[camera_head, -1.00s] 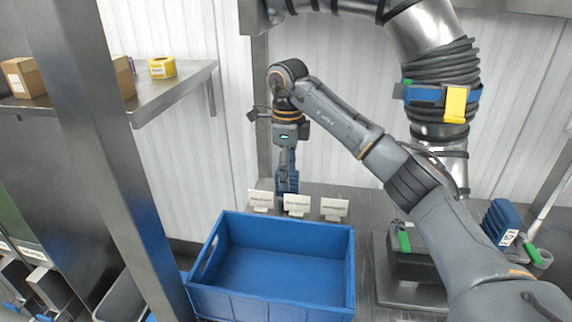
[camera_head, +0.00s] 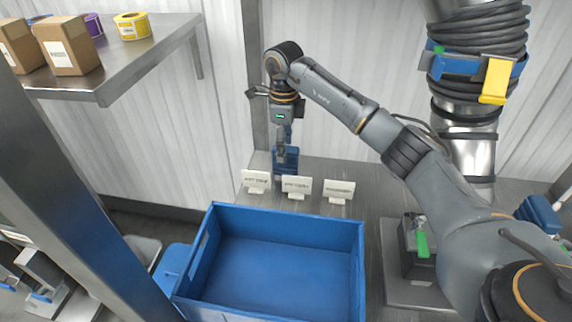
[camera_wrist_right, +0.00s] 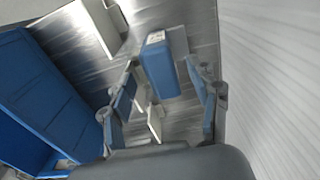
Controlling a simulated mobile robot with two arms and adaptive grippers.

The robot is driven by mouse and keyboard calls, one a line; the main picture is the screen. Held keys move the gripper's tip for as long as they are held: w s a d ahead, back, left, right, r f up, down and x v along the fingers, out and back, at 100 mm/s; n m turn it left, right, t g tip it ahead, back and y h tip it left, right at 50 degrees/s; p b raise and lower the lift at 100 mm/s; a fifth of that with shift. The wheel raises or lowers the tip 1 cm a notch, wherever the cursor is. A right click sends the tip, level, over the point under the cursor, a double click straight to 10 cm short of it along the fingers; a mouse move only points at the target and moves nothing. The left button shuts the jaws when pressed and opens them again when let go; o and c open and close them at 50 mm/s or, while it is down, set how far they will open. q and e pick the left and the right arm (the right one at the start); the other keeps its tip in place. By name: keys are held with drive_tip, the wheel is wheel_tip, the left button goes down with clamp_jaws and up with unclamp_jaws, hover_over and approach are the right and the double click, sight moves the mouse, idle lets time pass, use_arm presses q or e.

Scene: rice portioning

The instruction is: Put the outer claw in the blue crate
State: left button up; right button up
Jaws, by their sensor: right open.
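A blue block-like piece (camera_head: 285,160), likely the outer claw, stands on the steel counter behind the small white cards. In the right wrist view the blue piece (camera_wrist_right: 160,66) has a pale label on its top end. My right gripper (camera_head: 284,145) points down just above it at the back wall. In the right wrist view the gripper (camera_wrist_right: 165,100) is open, its blue-padded fingers apart with the piece showing between and beyond them. I cannot tell whether they touch it. The empty blue crate (camera_head: 340,222) stands in front of the cards. My left gripper is out of view.
Several white cards (camera_head: 297,186) stand between crate and gripper. A dark device with a green handle (camera_head: 421,245) stands right of the crate. A steel post (camera_head: 75,215) rises at left. A shelf (camera_head: 150,55) holds boxes and tape rolls.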

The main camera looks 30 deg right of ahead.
drive_tip(key=shift+f, duration=0.6)
wheel_tip(320, 180, down, 4)
drive_tip(key=shift+s+d+r+p, duration=0.1)
drive_tip(key=shift+r+p, duration=0.15)
drive_tip(key=shift+p, duration=0.55)
drive_tip(key=shift+f, duration=0.45)
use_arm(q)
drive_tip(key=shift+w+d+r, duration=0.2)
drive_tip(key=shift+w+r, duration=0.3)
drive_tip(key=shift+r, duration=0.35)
use_arm(e)
drive_tip(key=shift+c, duration=0.2)
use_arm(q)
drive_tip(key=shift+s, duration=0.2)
use_arm(e)
drive_tip(key=shift+r, duration=0.1)
clamp_jaws()
